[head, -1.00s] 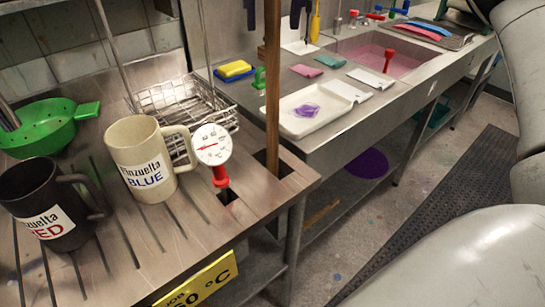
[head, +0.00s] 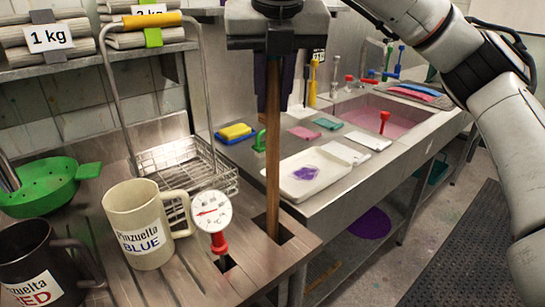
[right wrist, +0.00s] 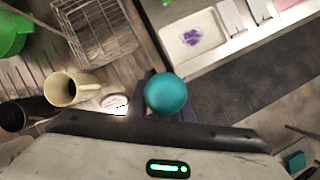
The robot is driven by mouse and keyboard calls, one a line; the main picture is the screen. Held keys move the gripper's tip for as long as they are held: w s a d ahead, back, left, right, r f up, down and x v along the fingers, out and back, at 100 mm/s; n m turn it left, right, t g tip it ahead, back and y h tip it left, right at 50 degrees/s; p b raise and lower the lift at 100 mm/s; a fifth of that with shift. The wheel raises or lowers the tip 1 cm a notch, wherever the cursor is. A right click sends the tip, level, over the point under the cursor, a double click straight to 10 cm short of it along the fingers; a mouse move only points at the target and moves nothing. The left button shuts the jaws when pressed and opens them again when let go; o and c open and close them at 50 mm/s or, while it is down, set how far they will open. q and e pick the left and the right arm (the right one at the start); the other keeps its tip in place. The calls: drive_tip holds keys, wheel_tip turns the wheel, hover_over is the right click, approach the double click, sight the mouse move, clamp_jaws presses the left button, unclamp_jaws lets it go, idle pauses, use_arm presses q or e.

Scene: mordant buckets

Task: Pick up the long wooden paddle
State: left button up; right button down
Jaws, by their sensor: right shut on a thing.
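The long wooden paddle (head: 272,160) stands upright at the right end of the wooden rack top, its lower end down in a square opening. The lower end is hidden below the surface. My right gripper (head: 275,85) is above, pointing down, with its dark fingers closed on the paddle's upper shaft. In the right wrist view, a round teal knob (right wrist: 166,94) sits between the fingers and hides the shaft below it. My left gripper is not in view.
A dial thermometer (head: 211,212), cream BLUE mug (head: 140,225) and dark RED mug (head: 40,265) stand left of the paddle. A wire basket (head: 180,165) and green colander (head: 40,185) are behind. A white tray (head: 308,185) lies on the counter to the right.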

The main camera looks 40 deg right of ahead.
wheel_tip(320, 180, up, 28)
drive_tip(key=p, duration=0.6)
idle(0.6)
